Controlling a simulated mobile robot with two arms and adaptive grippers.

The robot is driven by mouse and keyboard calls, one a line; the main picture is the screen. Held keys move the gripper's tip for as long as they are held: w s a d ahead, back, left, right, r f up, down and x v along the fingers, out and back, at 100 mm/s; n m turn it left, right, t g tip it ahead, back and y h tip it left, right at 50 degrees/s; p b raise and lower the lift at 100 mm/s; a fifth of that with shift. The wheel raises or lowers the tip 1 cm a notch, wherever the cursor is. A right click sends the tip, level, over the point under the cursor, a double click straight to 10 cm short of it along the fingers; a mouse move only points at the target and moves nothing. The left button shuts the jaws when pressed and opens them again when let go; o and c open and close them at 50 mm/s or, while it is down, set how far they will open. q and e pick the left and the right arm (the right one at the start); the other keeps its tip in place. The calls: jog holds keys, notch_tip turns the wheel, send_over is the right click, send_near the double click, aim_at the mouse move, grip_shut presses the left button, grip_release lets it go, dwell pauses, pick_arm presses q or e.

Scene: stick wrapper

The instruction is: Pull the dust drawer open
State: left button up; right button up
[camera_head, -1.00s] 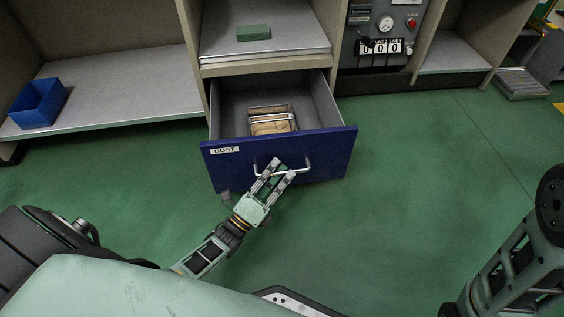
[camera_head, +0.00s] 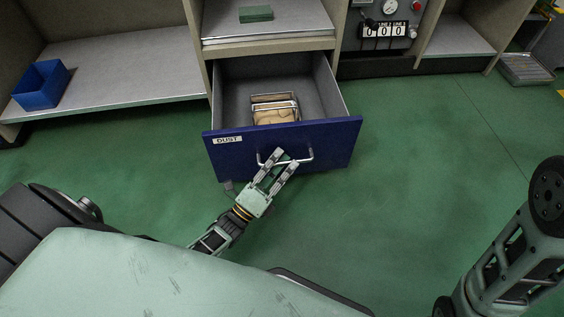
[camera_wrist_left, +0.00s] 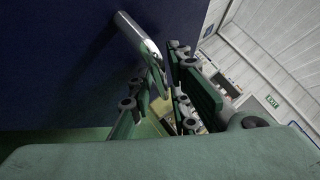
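The dust drawer (camera_head: 330,146) has a dark blue front with a white DUST label (camera_head: 227,140) and a silver bar handle (camera_head: 309,156). It is pulled well out of the cabinet, and its grey inside shows. My left gripper (camera_head: 286,158) is at the handle, with its fingers apart and the bar crossing near the fingertips. In the left wrist view the silver handle (camera_wrist_left: 138,38) runs down to the fingertips, and a gap shows between the fingers. Whether the fingers touch the bar is unclear. My right gripper is out of view.
A wire-framed holder with tan contents (camera_head: 276,108) sits in the drawer. A green block (camera_head: 256,14) lies on the shelf above. A blue bin (camera_head: 40,86) stands on the left shelf, and a control panel (camera_head: 386,28) is at right. The green floor (camera_head: 410,150) is clear.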

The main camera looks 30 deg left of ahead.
pick_arm(q)
jog(key=shift+s+a+f, duration=0.1)
jog(key=shift+s+f, duration=0.1)
jog(key=shift+s, duration=0.15)
jog(key=s+a, duration=0.3)
jog(key=s, duration=0.9)
jog(key=shift+a, duration=0.25)
